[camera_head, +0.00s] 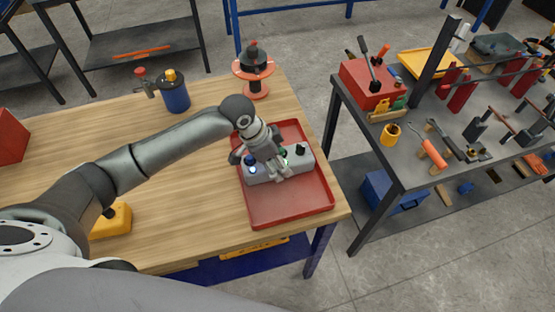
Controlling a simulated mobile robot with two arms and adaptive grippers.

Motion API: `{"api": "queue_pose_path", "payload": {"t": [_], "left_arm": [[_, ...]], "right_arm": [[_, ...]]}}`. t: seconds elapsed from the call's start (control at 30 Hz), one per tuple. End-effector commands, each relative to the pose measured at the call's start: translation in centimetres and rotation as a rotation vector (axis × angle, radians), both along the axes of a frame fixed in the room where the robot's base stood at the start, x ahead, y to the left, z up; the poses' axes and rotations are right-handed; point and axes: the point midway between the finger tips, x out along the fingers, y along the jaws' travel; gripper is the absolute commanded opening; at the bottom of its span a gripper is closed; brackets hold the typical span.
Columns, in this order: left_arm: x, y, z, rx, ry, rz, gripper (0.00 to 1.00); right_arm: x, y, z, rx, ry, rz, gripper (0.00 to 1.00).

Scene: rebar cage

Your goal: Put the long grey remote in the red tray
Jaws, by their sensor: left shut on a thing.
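The long grey remote (301,161) is a grey box with a blue knob at its left end and a black knob near its right end. It lies across the red tray (290,209), over its floor; I cannot tell whether it rests on it or is held just above. My left gripper (272,169) comes down from above and is shut on the middle of the remote, hiding part of its top. The red tray lies at the right end of the wooden table. My right gripper is not in view.
On the wooden table (184,203) stand a blue can (174,96), a red spool-like stand (254,74) and a yellow box (112,221) beside my arm. A red box (9,139) is at the left edge. A dark table (430,165) crowded with tools stands right, across a gap.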

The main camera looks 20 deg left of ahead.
Motion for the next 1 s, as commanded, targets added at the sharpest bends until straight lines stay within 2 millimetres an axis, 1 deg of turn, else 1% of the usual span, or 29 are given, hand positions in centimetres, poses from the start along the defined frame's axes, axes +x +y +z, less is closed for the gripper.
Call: {"api": "queue_pose_path", "payload": {"t": [0.03, 0.07, 0.17, 0.43, 0.47, 0.6, 0.63, 1.0], "left_arm": [[0.11, -0.04, -0.15, -0.002, -0.002, 0.002, 0.21], [0.11, -0.04, -0.39, -0.002, -0.003, 0.002, 0.21], [0.17, -0.03, -0.79, -0.003, -0.007, 0.001, 0.21], [0.16, -0.04, -0.98, -0.002, -0.006, 0.001, 0.21], [0.09, 0.00, -1.13, -0.001, -0.004, 0.001, 0.65], [0.09, 0.00, -1.08, -0.001, -0.004, 0.001, 0.83], [0.09, 0.00, -1.08, -0.001, -0.004, 0.001, 0.85], [0.12, 0.00, -0.79, -0.002, -0.005, 0.000, 0.85]], "right_arm": [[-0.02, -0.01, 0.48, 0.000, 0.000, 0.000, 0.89], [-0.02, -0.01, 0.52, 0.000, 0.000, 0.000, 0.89], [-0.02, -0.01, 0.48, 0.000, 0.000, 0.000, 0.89], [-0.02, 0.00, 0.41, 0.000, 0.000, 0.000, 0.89], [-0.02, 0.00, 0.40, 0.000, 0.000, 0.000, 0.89], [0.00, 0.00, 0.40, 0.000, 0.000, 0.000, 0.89], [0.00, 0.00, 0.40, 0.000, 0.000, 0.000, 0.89], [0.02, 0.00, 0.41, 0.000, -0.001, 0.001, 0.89]]}}
